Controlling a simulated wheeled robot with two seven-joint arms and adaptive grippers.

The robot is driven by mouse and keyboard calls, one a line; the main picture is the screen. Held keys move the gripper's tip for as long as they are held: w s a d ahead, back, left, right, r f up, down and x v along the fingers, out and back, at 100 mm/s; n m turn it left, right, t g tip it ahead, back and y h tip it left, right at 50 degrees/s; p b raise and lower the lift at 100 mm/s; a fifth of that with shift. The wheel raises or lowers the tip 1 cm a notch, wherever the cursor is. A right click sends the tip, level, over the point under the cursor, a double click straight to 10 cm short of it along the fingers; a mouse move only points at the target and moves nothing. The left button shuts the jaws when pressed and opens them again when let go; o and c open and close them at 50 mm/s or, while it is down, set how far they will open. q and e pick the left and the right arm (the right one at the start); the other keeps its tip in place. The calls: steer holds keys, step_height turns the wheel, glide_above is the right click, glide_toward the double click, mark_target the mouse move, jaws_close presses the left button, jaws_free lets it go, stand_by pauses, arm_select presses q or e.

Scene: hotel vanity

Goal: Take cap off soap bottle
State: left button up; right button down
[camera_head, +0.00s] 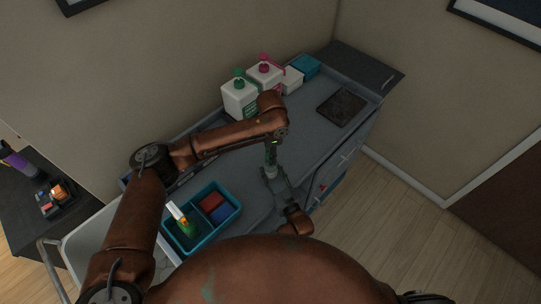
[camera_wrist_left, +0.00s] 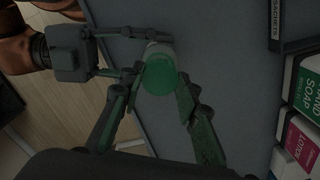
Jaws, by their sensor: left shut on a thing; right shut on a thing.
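A small pale bottle (camera_head: 271,173) stands on the grey vanity top, mostly hidden by my grippers. Its round green cap (camera_wrist_left: 160,77) faces the left wrist camera, with a pale edge of the bottle (camera_wrist_left: 157,49) showing behind it. My left gripper (camera_head: 271,161) points down from above and is shut on the cap, one finger on each side. My right gripper (camera_head: 275,178) reaches in low from the front and is shut around the bottle below the cap. I cannot tell whether the cap is still seated on the bottle.
A white bottle with green pump (camera_head: 239,99) and one with pink pump (camera_head: 265,79) stand along the back wall, beside a blue box (camera_head: 306,66). A teal divided tray (camera_head: 236,210) is at the front left. A dark flat tray (camera_head: 342,107) lies at right.

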arm_select(q)
steer(key=shift+r, duration=0.2)
steer(key=shift+r, duration=1.95)
arm_select(e)
steer(key=c, duration=1.2)
jaws_free()
